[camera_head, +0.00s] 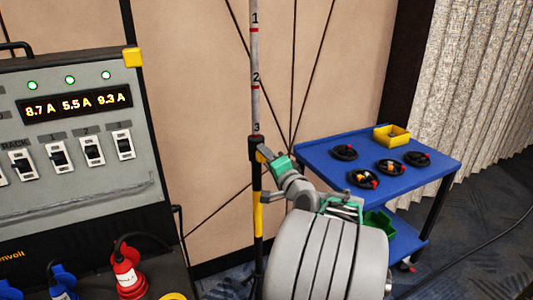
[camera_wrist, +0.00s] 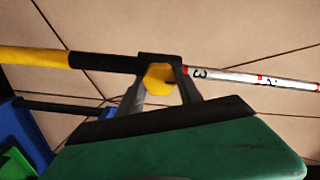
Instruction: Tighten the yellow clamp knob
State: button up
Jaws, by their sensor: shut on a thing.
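The yellow clamp knob (camera_wrist: 159,79) sits on the black collar of the pole, between my two fingers in the wrist view. My gripper (camera_wrist: 160,72) is shut on it, one finger on each side. In the head view my gripper (camera_head: 264,154) reaches the black clamp collar (camera_head: 256,148) from the right, and the knob is mostly hidden there. The pole (camera_head: 255,75) stands upright, with a grey upper tube marked 1, 2 and 3 in red and black. The 3 mark is just above the collar. Its lower part (camera_head: 258,215) is yellow and black.
A blue cart (camera_head: 440,163) at the right carries coiled black cables (camera_head: 390,167) and a yellow bin (camera_head: 391,135). A green bin (camera_head: 379,221) is on its lower shelf. A grey power panel (camera_head: 75,140) with switches and plugs stands at the left. Beige wall panels are behind.

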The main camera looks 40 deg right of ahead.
jog(key=shift+m, duration=0.5)
jog(key=o, duration=1.4)
jog(key=shift+c, duration=0.2)
jog(key=shift+s, duration=0.1)
jog(key=v, duration=0.7)
jog(key=shift+s, duration=0.35)
jog(key=shift+a, duration=0.15)
